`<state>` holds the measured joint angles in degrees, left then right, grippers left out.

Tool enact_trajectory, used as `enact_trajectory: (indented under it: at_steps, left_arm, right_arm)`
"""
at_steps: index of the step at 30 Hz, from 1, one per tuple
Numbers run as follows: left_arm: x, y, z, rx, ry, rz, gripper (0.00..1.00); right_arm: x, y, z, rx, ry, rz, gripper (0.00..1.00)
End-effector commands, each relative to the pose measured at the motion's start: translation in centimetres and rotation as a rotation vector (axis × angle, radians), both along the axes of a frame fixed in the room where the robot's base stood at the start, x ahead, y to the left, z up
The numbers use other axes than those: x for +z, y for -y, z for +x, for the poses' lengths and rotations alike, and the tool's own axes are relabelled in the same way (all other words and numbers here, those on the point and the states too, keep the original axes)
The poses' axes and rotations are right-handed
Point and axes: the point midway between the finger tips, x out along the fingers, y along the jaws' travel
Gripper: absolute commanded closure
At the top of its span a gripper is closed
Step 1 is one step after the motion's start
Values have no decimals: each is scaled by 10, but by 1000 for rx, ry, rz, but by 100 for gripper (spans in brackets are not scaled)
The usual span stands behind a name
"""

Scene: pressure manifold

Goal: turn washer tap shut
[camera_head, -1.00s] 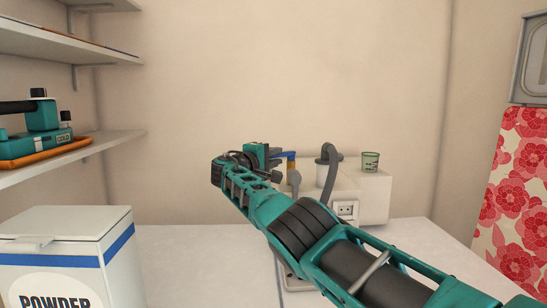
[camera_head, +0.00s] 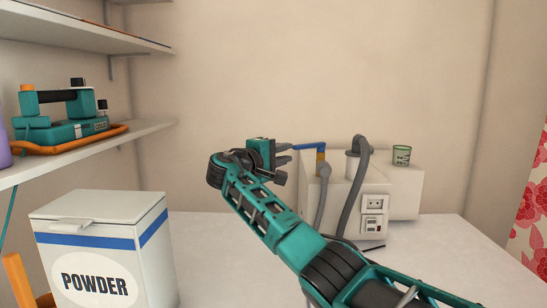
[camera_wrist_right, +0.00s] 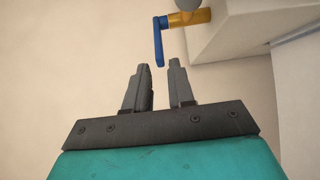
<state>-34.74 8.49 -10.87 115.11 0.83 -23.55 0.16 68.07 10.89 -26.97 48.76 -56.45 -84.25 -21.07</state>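The washer tap is a brass body (camera_head: 320,161) with a blue lever (camera_head: 308,146) on the side of the white block by the wall. In the right wrist view the blue lever (camera_wrist_right: 158,42) sticks out from the brass body (camera_wrist_right: 190,17) and bends down toward my fingers. My right gripper (camera_head: 285,160) is just left of the tap. My left gripper is not in view.
Grey hoses (camera_head: 354,190) rise in front of the white block (camera_head: 340,198). A white powder box (camera_head: 105,245) is at front left. Shelves (camera_head: 140,128) with a teal device (camera_head: 70,130) line the left wall. The counter (camera_head: 220,250) between is clear.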

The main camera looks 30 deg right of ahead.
Motion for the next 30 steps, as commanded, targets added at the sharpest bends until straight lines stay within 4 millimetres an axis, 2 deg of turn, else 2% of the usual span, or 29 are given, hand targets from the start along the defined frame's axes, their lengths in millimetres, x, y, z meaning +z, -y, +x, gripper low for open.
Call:
enact_trajectory:
  at_steps: [3, 7, 17, 21, 23, 25, 30]
  left_arm:
    - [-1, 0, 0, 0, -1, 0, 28]
    - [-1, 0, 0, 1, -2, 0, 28]
    - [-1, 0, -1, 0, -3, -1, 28]
    - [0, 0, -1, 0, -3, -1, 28]
    - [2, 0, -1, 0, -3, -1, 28]
    - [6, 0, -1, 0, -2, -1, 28]
    - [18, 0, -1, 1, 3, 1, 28]
  right_arm:
    - [-1, -19, -6, 2, 0, 1, 77]
    - [-1, -30, -11, -1, 0, 1, 77]
    - [-1, -34, -12, -2, -2, 0, 77]
    - [-5, -32, -12, 7, 7, 24, 88]
    - [-12, -30, -10, 26, 22, 71, 94]
    - [-28, -26, -7, 59, 58, 172, 100]
    - [-81, -18, -2, 146, 231, 558, 100]
